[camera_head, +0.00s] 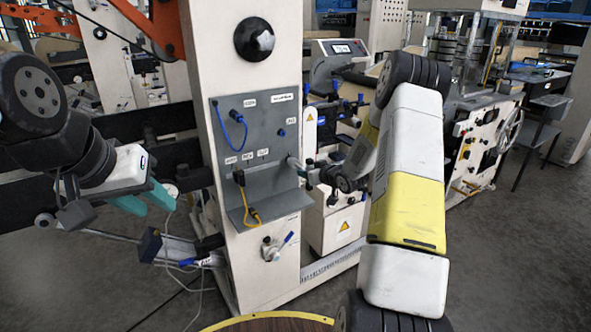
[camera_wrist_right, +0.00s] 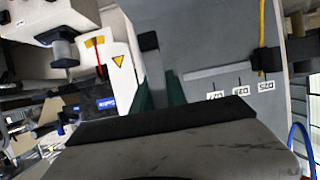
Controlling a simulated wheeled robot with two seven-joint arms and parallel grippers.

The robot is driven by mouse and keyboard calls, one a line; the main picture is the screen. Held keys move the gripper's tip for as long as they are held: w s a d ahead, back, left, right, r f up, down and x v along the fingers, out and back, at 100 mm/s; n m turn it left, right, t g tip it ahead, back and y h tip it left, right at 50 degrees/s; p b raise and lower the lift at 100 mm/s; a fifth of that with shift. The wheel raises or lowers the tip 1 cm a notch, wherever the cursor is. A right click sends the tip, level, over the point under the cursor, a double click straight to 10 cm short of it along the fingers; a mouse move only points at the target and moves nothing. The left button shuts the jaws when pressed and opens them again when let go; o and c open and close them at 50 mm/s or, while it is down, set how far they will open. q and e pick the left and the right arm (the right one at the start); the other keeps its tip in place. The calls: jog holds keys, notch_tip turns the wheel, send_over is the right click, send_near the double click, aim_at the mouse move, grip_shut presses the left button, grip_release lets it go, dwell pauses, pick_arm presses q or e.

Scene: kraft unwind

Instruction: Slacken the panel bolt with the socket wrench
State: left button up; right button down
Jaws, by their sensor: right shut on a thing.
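The grey panel (camera_head: 262,130) is on the white column in the head view, and its grey face also fills the right of the right wrist view (camera_wrist_right: 225,40). My right gripper (camera_head: 311,174) is at the panel's right edge, shut on a narrow grey piece (camera_wrist_right: 150,58) that seems to be the socket wrench. In the head view a short pale grey part (camera_head: 293,163) sticks out between this gripper and the panel. I cannot tell whether it touches a bolt; no bolt head shows clearly. My left gripper (camera_head: 146,198) is open and empty, left of the column, its teal fingers apart.
A blue cable (camera_head: 236,131) and a yellow cable (camera_head: 247,205) hang on the panel, the yellow one from a black plug (camera_wrist_right: 268,60). A grey ledge (camera_head: 275,207) juts out below. A blue-handled valve (camera_head: 273,250) is under it. A round wooden table top (camera_head: 270,325) shows at the bottom.

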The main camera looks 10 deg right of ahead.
jog(key=shift+w+a, duration=0.2)
jog(key=shift+w, duration=0.4)
dwell(1.4)
jog(key=shift+n+h, duration=0.5)
jog(key=shift+n, duration=0.3)
jog(key=shift+a, duration=0.1)
jog(key=shift+n+t+h, duration=0.3)
jog(key=shift+n+h, duration=0.1)
jog(key=shift+n, duration=0.2)
